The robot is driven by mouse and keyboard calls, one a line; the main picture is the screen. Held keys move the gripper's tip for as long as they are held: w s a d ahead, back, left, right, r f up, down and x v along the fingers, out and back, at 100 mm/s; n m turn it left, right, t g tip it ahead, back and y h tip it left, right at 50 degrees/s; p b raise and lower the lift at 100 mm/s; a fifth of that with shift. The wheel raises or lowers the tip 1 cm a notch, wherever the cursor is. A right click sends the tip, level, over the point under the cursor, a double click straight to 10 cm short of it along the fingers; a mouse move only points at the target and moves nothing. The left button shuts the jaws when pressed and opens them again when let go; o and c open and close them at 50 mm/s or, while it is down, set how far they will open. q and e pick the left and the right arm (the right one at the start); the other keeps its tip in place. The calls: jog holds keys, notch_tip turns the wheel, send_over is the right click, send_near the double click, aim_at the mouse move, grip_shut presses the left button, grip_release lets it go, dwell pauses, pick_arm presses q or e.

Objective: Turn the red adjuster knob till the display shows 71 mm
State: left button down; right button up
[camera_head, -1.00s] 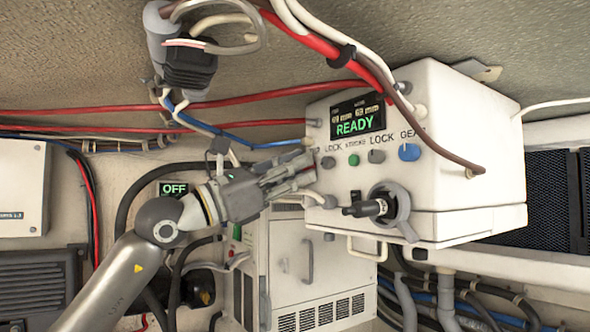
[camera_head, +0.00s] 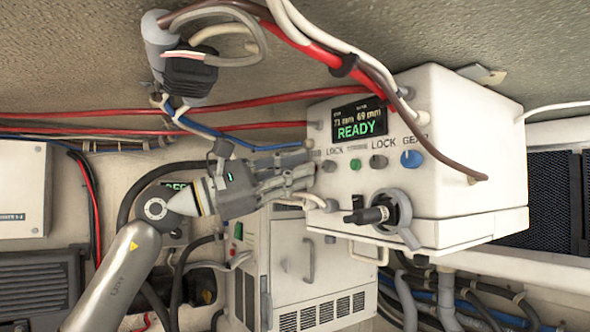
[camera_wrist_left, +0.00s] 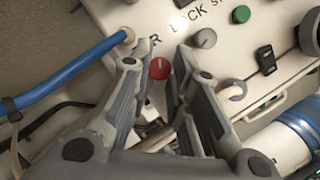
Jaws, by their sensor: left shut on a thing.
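The red adjuster knob (camera_wrist_left: 160,68) shows in the left wrist view between the tips of my left gripper (camera_wrist_left: 172,82), on the face of a white control box (camera_head: 455,130). In the head view my left gripper (camera_head: 305,168) reaches the left edge of that face from the left and hides the knob. Its fingers are closed on the knob. The display (camera_head: 359,118) on the box reads 71 mm at left and 69 mm at right, with READY in green below. The small labels above the numbers are too small to read. My right gripper is not in view.
Beside the gripper are a green button (camera_head: 355,164), a grey knob (camera_head: 378,161) and a blue knob (camera_head: 411,158). A black-handled lever (camera_head: 372,214) juts out below. Red and brown cables (camera_head: 330,55) hang across the box. A white cabinet (camera_head: 310,270) stands below.

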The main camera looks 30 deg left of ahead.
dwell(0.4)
pick_arm(q)
jog(key=c, duration=1.3)
grip_release()
jog(key=shift+c, duration=0.2)
jog(key=v, duration=1.2)
jog(key=shift+a+r, duration=0.1)
